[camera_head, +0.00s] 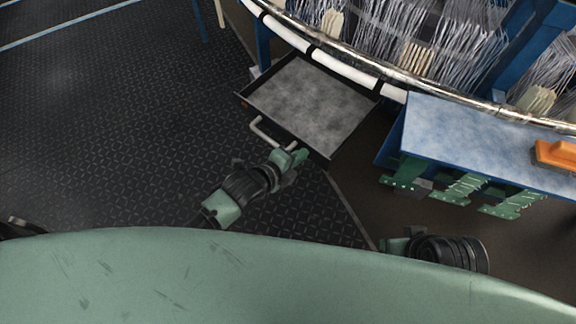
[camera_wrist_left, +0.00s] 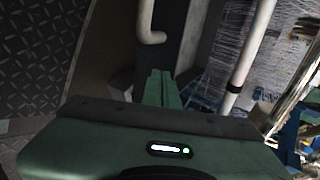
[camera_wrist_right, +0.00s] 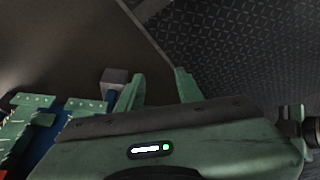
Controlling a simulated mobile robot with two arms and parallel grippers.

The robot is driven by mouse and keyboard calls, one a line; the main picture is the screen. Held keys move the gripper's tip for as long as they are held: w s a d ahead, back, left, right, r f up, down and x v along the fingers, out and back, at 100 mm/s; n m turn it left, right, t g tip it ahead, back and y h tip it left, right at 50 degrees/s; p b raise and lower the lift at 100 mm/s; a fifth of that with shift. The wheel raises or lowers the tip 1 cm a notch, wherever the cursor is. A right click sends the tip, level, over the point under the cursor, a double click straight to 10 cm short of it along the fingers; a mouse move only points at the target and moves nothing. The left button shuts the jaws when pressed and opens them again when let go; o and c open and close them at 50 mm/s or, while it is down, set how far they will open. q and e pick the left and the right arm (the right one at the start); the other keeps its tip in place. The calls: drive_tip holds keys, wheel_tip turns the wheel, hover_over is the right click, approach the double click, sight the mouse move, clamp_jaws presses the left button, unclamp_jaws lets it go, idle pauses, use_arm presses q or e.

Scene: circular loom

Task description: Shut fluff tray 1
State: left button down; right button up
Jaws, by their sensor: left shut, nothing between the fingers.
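Fluff tray 1 (camera_head: 310,98) is a shallow grey tray with a dark rim, pulled out from under the loom ring. Its pale bar handle (camera_head: 268,134) sticks out from the front edge, and a pale bar with a bent end, which looks like this handle, shows in the left wrist view (camera_wrist_left: 149,22). My left gripper (camera_head: 300,156) is shut and empty, its fingertips close to the tray's front near one end of the handle. I cannot tell whether they touch. My right gripper (camera_wrist_right: 160,88) is open and empty, low over the floor at the right.
A blue-edged table (camera_head: 480,130) stands right of the tray, with an orange object (camera_head: 556,153) on top and green comb-like brackets (camera_head: 460,188) along its side. The loom's curved rail (camera_head: 345,68) runs behind the tray. The dark patterned floor (camera_head: 100,120) at left is clear.

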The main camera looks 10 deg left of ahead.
use_arm(q)
drive_tip(key=shift+w+d, duration=0.45)
drive_tip(key=shift+w, duration=0.35)
drive_tip(key=shift+w, duration=0.1)
